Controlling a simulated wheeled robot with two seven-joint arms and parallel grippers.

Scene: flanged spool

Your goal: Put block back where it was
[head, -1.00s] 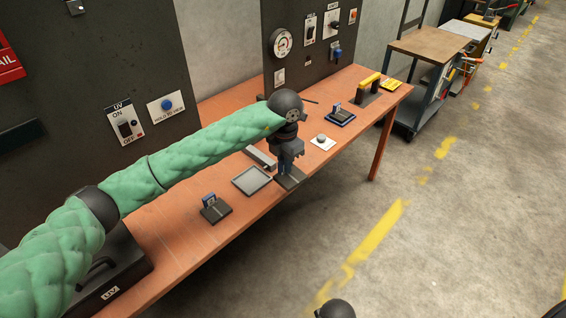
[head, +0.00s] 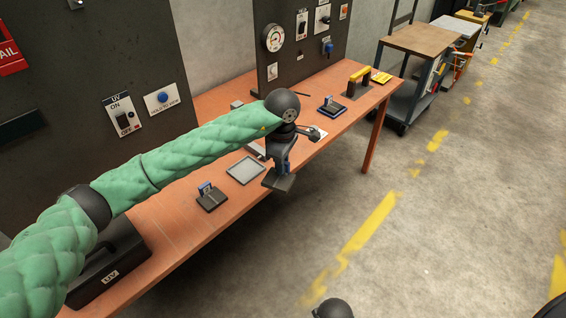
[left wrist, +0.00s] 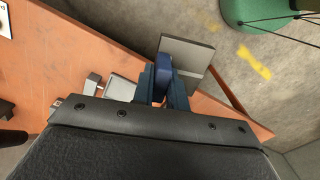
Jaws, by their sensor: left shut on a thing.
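My left gripper (head: 283,160) is shut on the blue upright grip of a dark flat block (head: 279,182). In the head view the block shows in front of the table's front edge, against the floor; its exact height is unclear. In the left wrist view the two fingers (left wrist: 164,84) close on the blue grip, and the block's grey plate (left wrist: 188,54) shows beyond them. A similar dark block with a blue grip (head: 211,197) stands on the table to the left, and another (head: 331,105) stands farther back. My right gripper is not seen.
An empty grey tray (head: 245,170) lies on the orange table (head: 178,218) between the left block and my gripper. A dark UV case (head: 112,265) stands at the near left. A yellow-handled item (head: 358,80) stands at the far end. Dark panels rise behind.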

